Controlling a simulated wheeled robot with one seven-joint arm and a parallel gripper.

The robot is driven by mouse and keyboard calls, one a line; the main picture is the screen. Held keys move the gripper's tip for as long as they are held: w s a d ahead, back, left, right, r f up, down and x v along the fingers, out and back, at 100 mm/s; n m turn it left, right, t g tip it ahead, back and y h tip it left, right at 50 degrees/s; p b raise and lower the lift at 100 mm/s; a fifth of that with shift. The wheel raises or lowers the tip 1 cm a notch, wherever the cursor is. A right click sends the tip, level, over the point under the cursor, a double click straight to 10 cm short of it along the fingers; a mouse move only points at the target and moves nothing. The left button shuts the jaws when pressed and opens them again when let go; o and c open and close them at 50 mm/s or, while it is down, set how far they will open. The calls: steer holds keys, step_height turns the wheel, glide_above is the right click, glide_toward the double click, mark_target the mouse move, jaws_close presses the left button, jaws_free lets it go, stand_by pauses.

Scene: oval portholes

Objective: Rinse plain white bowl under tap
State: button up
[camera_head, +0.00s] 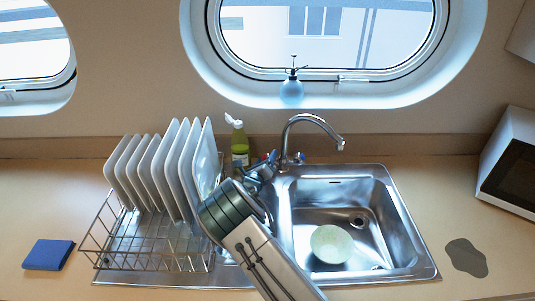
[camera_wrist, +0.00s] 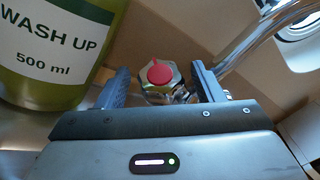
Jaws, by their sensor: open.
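The white bowl (camera_head: 332,244) sits in the basin of the steel sink (camera_head: 403,226), in its front left part. The curved chrome tap (camera_head: 318,120) stands behind the basin, its spout over the basin's back. My gripper (camera_head: 262,169) is at the left side of the tap base. In the wrist view my open gripper (camera_wrist: 165,88) has its two fingers on either side of the red-capped tap knob (camera_wrist: 160,74). I cannot tell whether the fingers touch it. Whether water runs is not clear; no stream shows.
A green wash-up bottle (camera_head: 239,146) stands close left of my gripper; it fills the left of the wrist view (camera_wrist: 55,50). A rack (camera_head: 150,262) with several white plates (camera_head: 165,170) is at left. A blue sponge (camera_head: 48,254) and a grey patch (camera_head: 466,257) lie on the counter.

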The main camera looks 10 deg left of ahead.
steer(key=shift+w+d, duration=0.1)
steer(key=shift+w, duration=1.15)
steer(key=c, duration=1)
steer(key=shift+o, duration=0.2)
steer(key=shift+r+y, duration=0.1)
steer(key=shift+y, duration=0.2)
steer(key=shift+n+g+y+p, duration=0.35)
steer(key=shift+n+g+y, duration=0.2)
steer(key=shift+n, duration=0.35)
steer(key=shift+a+f+n+g+y, duration=0.15)
steer(key=shift+n+g+y, duration=0.6)
steer(key=shift+n, duration=0.1)
steer(key=shift+a+f+n+g+y, duration=0.1)
steer(key=shift+f+n+g+y, duration=0.05)
steer(key=shift+n+g+y, duration=0.6)
